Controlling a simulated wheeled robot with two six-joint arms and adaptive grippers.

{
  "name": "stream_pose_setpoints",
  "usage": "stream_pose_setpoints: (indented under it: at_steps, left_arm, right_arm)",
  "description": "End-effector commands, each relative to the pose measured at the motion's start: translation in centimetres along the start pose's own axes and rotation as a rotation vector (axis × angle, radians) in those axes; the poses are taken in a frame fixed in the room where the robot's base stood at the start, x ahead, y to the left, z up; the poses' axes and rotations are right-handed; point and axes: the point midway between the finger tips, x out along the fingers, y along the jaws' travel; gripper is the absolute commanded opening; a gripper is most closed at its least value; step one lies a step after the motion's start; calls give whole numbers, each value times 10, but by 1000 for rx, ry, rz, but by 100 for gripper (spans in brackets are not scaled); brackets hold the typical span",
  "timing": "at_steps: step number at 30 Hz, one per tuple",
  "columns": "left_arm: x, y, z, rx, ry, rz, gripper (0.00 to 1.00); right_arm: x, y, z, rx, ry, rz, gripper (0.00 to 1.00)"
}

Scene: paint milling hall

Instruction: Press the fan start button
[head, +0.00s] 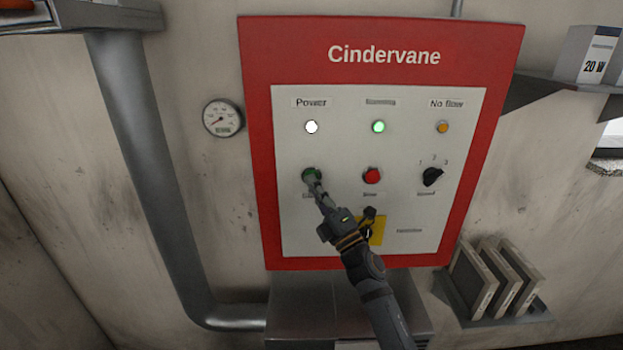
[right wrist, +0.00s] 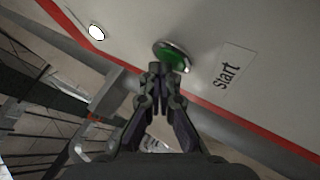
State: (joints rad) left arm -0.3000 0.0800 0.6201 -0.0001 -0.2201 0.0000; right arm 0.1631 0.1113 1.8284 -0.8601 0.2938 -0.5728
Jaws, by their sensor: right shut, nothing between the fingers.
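The green start button (head: 309,174) is at the left of the middle row on the red-framed Cindervane panel (head: 382,100). In the right wrist view the green button (right wrist: 174,55) sits beside a label reading "Start" (right wrist: 228,76). My right gripper (head: 313,181) is shut and empty, with its fingertips at the button. In the right wrist view its tips (right wrist: 163,70) overlap the button's lower edge; whether they touch or press it I cannot tell. The Running lamp (head: 378,127) glows green and the Power lamp (head: 311,127) glows white. My left gripper is not in view.
A red button (head: 373,175) and a black selector knob (head: 432,177) stand right of the green button. A yellow part (head: 377,231) is partly hidden behind my right arm. A gauge (head: 222,118) and a pipe (head: 150,170) are on the wall at left. A rack (head: 500,310) is lower right.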

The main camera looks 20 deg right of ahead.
Motion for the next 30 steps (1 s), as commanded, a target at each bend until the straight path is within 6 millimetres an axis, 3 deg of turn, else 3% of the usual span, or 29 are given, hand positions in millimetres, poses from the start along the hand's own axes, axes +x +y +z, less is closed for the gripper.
stream_pose_setpoints:
  at_steps: [20,30]
  left_arm:
    - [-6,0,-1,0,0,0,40]
    - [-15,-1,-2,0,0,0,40]
  right_arm:
    - [-13,9,-9,1,0,0,0]
    - [-36,26,-26,1,-1,-2,0]
